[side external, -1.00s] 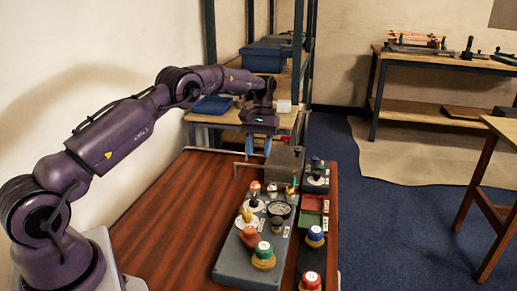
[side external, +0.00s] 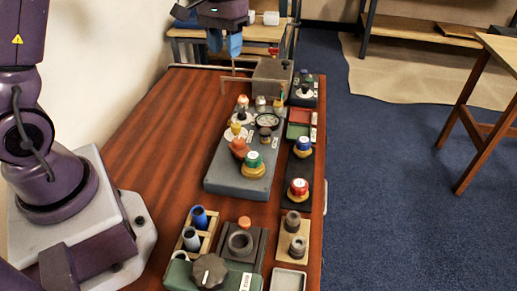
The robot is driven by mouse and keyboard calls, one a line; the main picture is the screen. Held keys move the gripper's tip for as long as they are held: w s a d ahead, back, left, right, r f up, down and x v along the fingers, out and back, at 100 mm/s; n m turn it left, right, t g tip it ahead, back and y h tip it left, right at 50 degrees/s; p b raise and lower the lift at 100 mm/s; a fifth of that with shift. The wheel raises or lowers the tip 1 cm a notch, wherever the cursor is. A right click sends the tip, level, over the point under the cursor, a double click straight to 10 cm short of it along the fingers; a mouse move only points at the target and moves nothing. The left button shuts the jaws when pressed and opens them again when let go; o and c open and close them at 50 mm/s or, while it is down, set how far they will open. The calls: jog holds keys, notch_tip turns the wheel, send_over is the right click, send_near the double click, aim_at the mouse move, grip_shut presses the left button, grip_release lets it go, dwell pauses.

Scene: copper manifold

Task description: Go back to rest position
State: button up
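My gripper (side external: 225,44) is at the top of the side view, its purple body partly cut off by the frame edge. Its two blue fingers point down with a gap between them. I see nothing held there. It appears above and left of the grey box (side external: 272,82) at the far end of the work area. A thin bent pipe (side external: 237,80) shows at the box's left, below the fingers. The grey manifold panel (side external: 228,182), with a gauge (side external: 266,119) and coloured knobs, sits nearer on the table. Most of my upper arm is out of frame.
The reddish wooden table (side external: 150,150) has bare room left of the panel. Blocks holding blue cylinders (side external: 199,217), a green unit with a dark knob (side external: 209,271) and grey cylinders (side external: 297,247) stand at the near end. A shelf (side external: 190,48) stands behind.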

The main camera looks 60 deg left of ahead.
jog(key=s+d+r+m+t, duration=0.2)
jog(key=s+d+r+t, duration=0.1)
jog(key=s, duration=0.6)
jog(key=s+d+r+m+t, duration=0.2)
jog(key=s+d+r, duration=0.3)
jog(key=s, duration=0.5)
jog(key=shift+d+r+m+t+y, duration=0.35)
jog(key=shift+d+t, duration=0.25)
jog(key=shift+d, duration=0.55)
jog(key=shift+f, duration=0.1)
